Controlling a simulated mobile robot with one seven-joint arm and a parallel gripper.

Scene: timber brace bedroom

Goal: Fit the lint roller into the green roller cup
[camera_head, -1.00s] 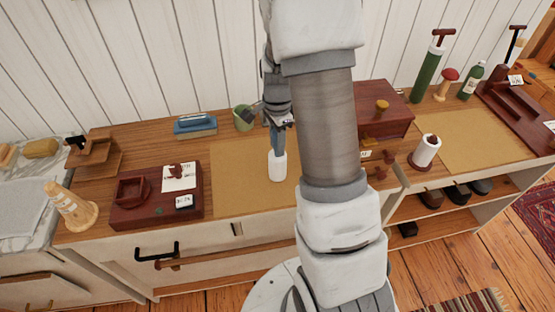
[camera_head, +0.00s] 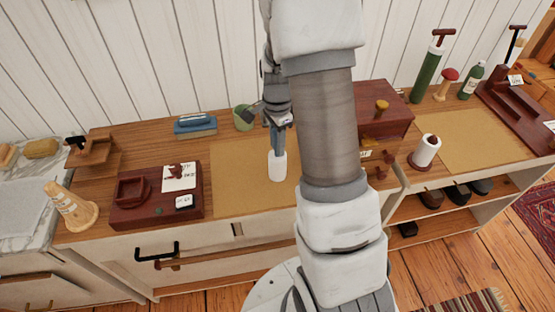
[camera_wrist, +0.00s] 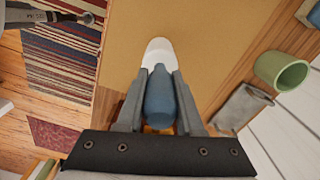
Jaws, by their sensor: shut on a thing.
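My gripper (camera_head: 278,122) is shut on the blue handle of the lint roller. The lint roller (camera_head: 278,166) hangs with its white roll downward over the tan mat. In the wrist view the blue handle (camera_wrist: 159,98) sits between the two fingers (camera_wrist: 158,90), with the white roll beyond it. I cannot tell whether the roll touches the mat. The green roller cup (camera_head: 243,117) stands at the back of the counter, left of my gripper. In the wrist view the cup (camera_wrist: 283,72) is at the right, and its opening shows.
A blue brush-like block (camera_head: 195,124) lies left of the cup. A dark red wooden tray (camera_head: 130,215) is at the front left. A red-brown box (camera_head: 392,118) stands right of my arm. The tan mat (camera_head: 230,180) is clear around the roller.

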